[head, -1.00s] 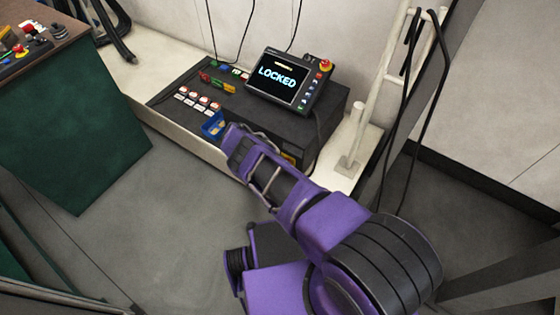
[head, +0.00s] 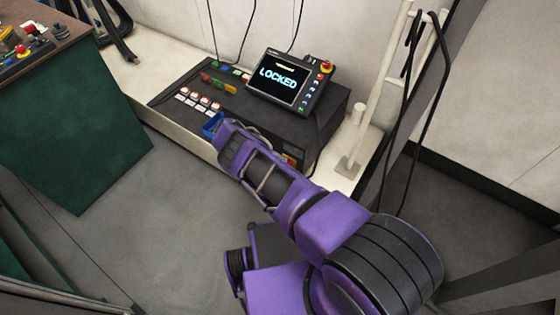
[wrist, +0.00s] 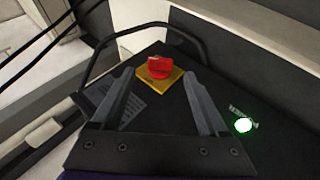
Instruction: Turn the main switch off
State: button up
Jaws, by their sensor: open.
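The main switch, a red rotary knob (wrist: 160,67) on a yellow plate (wrist: 176,81), shows in the wrist view on a dark cabinet face. It lies ahead of my gripper (wrist: 160,82), whose two grey fingers are open and spread to either side of it in the picture. I cannot tell whether either finger touches the knob. In the head view my purple arm reaches to the dark control cabinet (head: 170,97); the fingertips are hidden there.
A green lamp (wrist: 243,125) is lit right of the switch. A black bar (wrist: 130,35) arches behind the knob. Cables and a white post (head: 357,140) stand at right.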

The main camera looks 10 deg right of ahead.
jog(key=v, duration=1.3)
jog(key=shift+a+r, duration=0.3)
